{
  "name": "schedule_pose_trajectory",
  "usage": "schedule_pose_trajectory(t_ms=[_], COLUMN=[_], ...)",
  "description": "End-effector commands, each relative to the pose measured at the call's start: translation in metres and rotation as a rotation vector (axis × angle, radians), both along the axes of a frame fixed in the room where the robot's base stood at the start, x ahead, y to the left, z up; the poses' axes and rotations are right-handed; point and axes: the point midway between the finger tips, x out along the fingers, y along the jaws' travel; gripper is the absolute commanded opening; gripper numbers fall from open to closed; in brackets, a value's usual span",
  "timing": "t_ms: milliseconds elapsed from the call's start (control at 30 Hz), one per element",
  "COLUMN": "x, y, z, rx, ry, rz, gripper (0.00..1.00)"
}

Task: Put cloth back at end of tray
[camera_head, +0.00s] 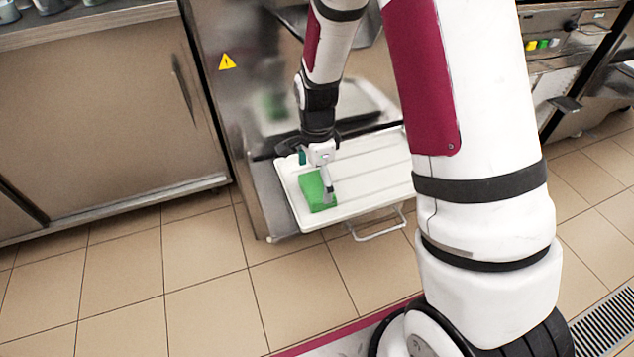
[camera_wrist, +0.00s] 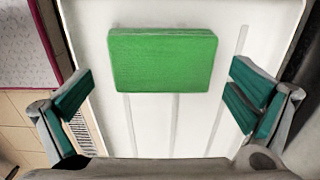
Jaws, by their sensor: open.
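The green cloth (camera_head: 318,191) is a folded, block-like pad lying on the left end of the white tray (camera_head: 375,185). My gripper (camera_head: 316,172) is above the tray at the cloth, pointing down. In the wrist view the cloth (camera_wrist: 163,60) lies flat on the ribbed tray (camera_wrist: 150,130), ahead of the space between my fingertips. The teal-padded fingers of my gripper (camera_wrist: 160,98) are spread wide, one on each side, with nothing between them that I can see. I cannot tell how high the fingers are above the tray.
The tray sits on a wire support (camera_head: 378,226) against a steel machine (camera_head: 235,100) with a yellow warning label. A steel cabinet (camera_head: 100,110) stands at the left. Tiled floor (camera_head: 200,270) is open in front. A floor drain grate (camera_head: 605,325) is at lower right.

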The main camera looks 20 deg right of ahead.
Motion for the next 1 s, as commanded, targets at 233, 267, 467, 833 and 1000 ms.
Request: schedule_pose_trajectory(t_ms=[233,267,467,833,1000], x=[0.000,0.001,0.000,-0.003,-0.030], y=[0.000,0.000,0.000,0.000,0.003], z=[0.056,0.062,0.087,0.103,0.150], rx=[0.000,0.000,0.000,0.004,0.022], ry=[-0.004,-0.004,-0.002,-0.004,-0.019], rz=[0.001,0.001,0.000,0.028,0.201], gripper=[1.00,1.00,1.00,1.00,1.00])
